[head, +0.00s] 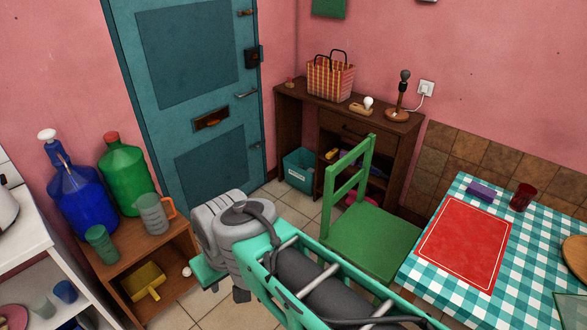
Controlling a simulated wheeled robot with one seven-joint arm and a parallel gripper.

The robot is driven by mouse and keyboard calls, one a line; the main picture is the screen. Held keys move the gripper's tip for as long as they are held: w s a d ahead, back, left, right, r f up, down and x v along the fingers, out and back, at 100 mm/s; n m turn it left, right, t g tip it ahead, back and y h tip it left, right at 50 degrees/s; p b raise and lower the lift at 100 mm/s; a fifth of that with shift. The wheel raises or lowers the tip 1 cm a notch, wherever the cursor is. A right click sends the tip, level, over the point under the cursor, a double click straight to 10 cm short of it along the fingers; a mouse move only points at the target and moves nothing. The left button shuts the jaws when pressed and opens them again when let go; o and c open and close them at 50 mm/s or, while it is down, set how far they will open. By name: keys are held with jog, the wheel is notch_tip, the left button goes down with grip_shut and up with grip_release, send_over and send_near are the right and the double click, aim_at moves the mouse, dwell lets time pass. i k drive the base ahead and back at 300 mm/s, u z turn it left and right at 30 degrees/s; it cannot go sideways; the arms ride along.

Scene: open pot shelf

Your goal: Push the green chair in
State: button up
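The green chair (369,240) stands upright at the left side of the table with the checked cloth (549,239). Its backrest (350,179) is on the side away from the table. The right part of its seat meets the table edge in the picture; I cannot tell whether any of it is under the top. My teal and grey arm crosses the bottom middle and hides the chair's lower part. Its grey joint is left of the chair, with a gap between them in the picture. My gripper's fingers do not show.
A wooden desk (296,93) with a basket (330,78) and lamp stands behind the chair. A blue crate (299,169) is on the floor by it. A low shelf (115,268) with bottles is at left. Tiled floor shows between shelf and chair. A red mat (466,243) lies on the table.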

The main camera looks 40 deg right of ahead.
aim_at(378, 242)
jog(key=z, duration=0.15)
jog(key=i, duration=1.15)
jog(key=z, duration=1)
jog(key=i, duration=0.8)
jog(key=z, duration=1.25)
jog(key=i, duration=0.4)
jog(key=z, duration=0.25)
